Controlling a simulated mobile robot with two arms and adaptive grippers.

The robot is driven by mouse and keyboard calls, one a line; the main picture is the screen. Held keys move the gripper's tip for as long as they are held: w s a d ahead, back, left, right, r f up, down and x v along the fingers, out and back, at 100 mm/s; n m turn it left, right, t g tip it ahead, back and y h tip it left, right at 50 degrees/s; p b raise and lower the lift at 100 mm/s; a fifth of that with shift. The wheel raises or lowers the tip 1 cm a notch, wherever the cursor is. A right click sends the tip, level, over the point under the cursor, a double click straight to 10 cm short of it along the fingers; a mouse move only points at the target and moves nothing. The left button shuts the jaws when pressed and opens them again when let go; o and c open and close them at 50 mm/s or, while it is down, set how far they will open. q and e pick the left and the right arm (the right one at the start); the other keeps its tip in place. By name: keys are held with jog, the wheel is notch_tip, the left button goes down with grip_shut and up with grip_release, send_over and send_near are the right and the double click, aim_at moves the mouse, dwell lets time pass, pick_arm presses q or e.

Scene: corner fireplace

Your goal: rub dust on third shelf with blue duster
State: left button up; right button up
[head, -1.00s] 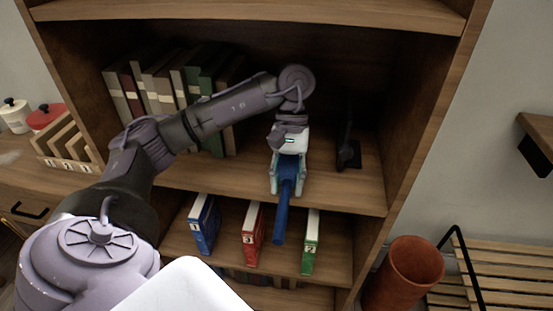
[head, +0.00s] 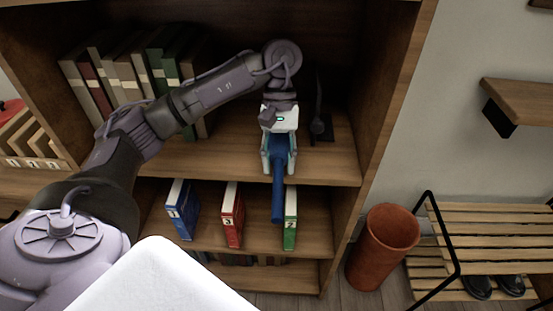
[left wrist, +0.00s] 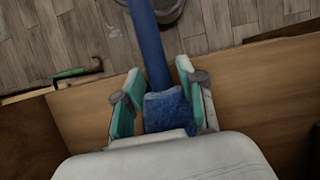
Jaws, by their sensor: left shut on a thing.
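My left gripper (head: 278,155) is shut on the blue duster (head: 278,200), in front of the bookcase. The duster's long blue part points down, past the front edge of a wooden shelf (head: 330,168). In the left wrist view the duster (left wrist: 153,50) sits between the two teal finger pads, and its wider blue block is close to the gripper's palm. The shelf board (left wrist: 265,85) passes behind the fingers there. I cannot make out dust on any shelf. My right gripper is not in view.
Books (head: 115,75) and a dark ornament (head: 320,125) stand on the shelf beside my left arm. Blue (head: 182,210), red (head: 232,215) and green (head: 290,218) binders stand on the shelf below. A terracotta pot (head: 380,247) and a slatted rack (head: 485,235) are at right.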

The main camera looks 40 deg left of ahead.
pick_arm(q)
jog(key=shift+w+r+p, duration=0.1)
jog(key=shift+r+p, duration=0.4)
jog(key=shift+r, duration=0.1)
notch_tip(320, 180, up, 4)
jog(key=p, duration=0.2)
jog(key=shift+f+p, duration=0.15)
jog(key=shift+p, duration=0.15)
jog(key=shift+r+p, duration=0.3)
jog(key=shift+r, duration=0.15)
jog(key=shift+r, duration=0.1)
jog(key=shift+r+p, duration=1.2)
jog(key=shift+r, duration=0.3)
jog(key=shift+f, duration=0.1)
